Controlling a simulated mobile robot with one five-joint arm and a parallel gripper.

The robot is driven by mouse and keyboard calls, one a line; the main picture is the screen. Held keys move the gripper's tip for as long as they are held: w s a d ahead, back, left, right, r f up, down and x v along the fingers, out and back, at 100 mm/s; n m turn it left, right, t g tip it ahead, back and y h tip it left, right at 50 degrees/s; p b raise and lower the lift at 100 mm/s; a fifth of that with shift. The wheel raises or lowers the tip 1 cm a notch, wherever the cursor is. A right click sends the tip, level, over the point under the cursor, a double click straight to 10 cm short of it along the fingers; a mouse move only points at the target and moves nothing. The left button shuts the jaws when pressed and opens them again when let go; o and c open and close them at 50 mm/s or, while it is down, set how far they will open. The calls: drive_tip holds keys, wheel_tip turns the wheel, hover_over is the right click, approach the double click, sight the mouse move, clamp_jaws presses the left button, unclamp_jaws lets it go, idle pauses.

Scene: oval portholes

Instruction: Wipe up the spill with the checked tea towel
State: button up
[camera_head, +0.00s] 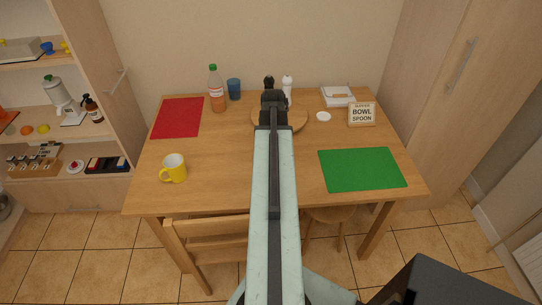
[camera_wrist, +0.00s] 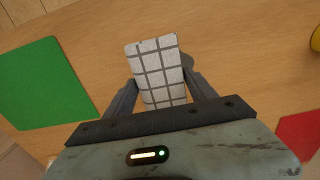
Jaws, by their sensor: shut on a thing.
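My gripper (camera_wrist: 160,92) is shut on the checked tea towel (camera_wrist: 158,70), a folded white cloth with dark grey lines, between its two fingers. The towel is over the wooden table (camera_wrist: 235,60); I cannot tell whether it touches the top. A small darker patch shows beside the towel's right edge in the wrist view; I cannot tell if it is the spill or a shadow. In the head view my arm reaches over the table and my gripper (camera_head: 271,98) is near the far edge, hiding the towel. No spill shows clearly there.
A round wooden board (camera_head: 296,120) lies under my gripper. A bottle (camera_head: 217,92), blue cup (camera_head: 234,89), white shaker (camera_head: 287,85) and sign (camera_head: 362,114) stand around it.

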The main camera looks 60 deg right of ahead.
wheel_tip(320, 180, down, 7)
drive_tip(key=b, duration=0.6)
drive_tip(key=shift+f+b, duration=0.6)
drive_tip(key=shift+b, duration=0.15)
drive_tip(key=shift+d, duration=0.1)
drive_tip(key=shift+d+r, duration=0.15)
drive_tip(key=shift+d, duration=2.3)
drive_tip(key=shift+a, duration=0.2)
